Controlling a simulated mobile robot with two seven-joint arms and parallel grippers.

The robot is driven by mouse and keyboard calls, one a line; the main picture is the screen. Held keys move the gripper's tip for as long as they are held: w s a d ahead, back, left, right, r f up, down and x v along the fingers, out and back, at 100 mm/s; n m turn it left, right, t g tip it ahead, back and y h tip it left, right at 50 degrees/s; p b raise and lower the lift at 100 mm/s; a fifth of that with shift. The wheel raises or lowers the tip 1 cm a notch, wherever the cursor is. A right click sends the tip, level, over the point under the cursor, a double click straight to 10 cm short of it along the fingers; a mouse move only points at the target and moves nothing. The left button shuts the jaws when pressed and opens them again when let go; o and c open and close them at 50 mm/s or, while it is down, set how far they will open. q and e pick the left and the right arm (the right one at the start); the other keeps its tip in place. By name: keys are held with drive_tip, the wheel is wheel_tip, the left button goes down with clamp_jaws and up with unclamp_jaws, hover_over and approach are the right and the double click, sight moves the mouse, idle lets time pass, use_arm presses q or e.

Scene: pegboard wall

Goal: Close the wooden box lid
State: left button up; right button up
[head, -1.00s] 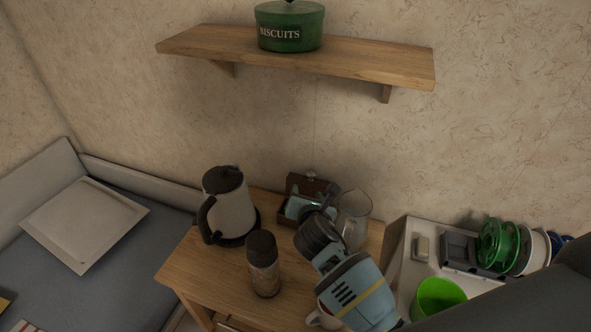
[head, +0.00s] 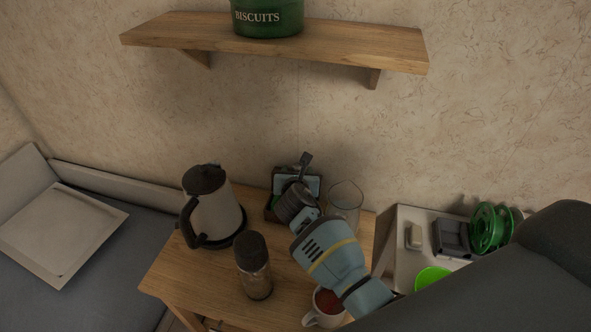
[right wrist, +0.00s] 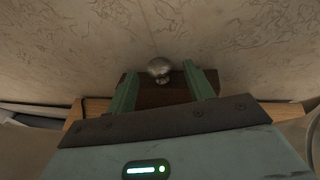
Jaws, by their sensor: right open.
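The dark brown wooden box (head: 271,211) stands at the back of the small wooden table, largely hidden behind my right gripper (head: 297,182). In the right wrist view, a dark brown wooden part, seemingly the raised lid (right wrist: 160,95), shows between the two green fingers of my right gripper (right wrist: 164,78). A round metal knob (right wrist: 159,68) sits at its top edge. The fingers are spread apart and do not clearly touch the lid or knob. How far the lid is tilted cannot be told. My left gripper is not in view.
A kettle (head: 214,215) stands left of the box and a glass jug (head: 344,203) stands close on its right. A dark-capped bottle (head: 253,268) and a mug (head: 325,309) are nearer. A shelf (head: 280,45) with a green biscuit tin (head: 268,17) hangs above.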

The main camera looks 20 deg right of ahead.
drive_tip(key=shift+w+d+f, duration=0.25)
drive_tip(key=shift+w, duration=0.4)
drive_tip(key=shift+c, duration=0.4)
clamp_jaws()
